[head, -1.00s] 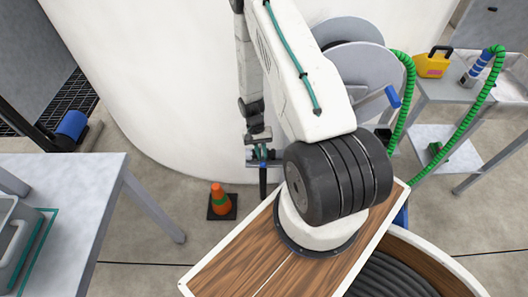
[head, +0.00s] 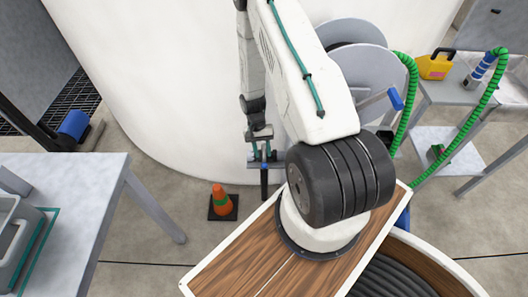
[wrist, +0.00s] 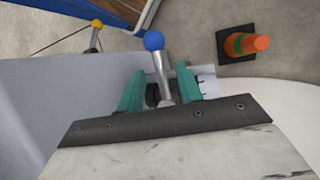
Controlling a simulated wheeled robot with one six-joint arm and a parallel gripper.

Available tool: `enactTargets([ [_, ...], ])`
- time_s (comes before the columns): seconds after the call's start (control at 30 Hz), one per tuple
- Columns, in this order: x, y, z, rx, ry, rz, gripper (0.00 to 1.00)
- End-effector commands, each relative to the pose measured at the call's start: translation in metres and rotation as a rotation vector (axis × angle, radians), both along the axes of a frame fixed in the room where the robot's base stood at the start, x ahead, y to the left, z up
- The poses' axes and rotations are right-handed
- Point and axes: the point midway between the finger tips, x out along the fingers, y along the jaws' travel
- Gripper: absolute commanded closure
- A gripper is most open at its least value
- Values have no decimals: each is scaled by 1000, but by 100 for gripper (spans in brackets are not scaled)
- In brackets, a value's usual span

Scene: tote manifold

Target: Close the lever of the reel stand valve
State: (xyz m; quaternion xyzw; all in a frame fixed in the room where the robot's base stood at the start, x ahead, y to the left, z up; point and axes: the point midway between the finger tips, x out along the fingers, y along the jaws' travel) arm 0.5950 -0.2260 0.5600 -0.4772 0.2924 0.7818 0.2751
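In the wrist view, a metal lever (wrist: 163,75) with a blue ball knob (wrist: 154,41) stands between the two teal fingers of my gripper (wrist: 160,88). The fingers are apart, one on each side of the lever, with gaps showing beside it. A pale plate with dark marks (wrist: 206,82) shows beside the right finger. The valve body is mostly hidden behind the gripper. In the head view, my gripper (head: 263,152) hangs in front of the large white wall, left of the reel (head: 357,72).
An orange cone (head: 221,201) stands on the floor, left of and below my gripper. Another lever with a yellow knob (wrist: 97,23) shows in the wrist view. A grey table (head: 75,190) is at left; a side table with a yellow jug (head: 436,66) is at right.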

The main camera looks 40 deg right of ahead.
Motion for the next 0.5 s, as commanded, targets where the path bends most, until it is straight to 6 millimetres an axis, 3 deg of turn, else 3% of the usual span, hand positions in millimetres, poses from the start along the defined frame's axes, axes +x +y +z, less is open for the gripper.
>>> enactTargets([
  [0.3, 22, -9, 48, -3, -6, -1, 65],
  [0.5, 27, -11, 60, -3, -5, -1, 65],
])
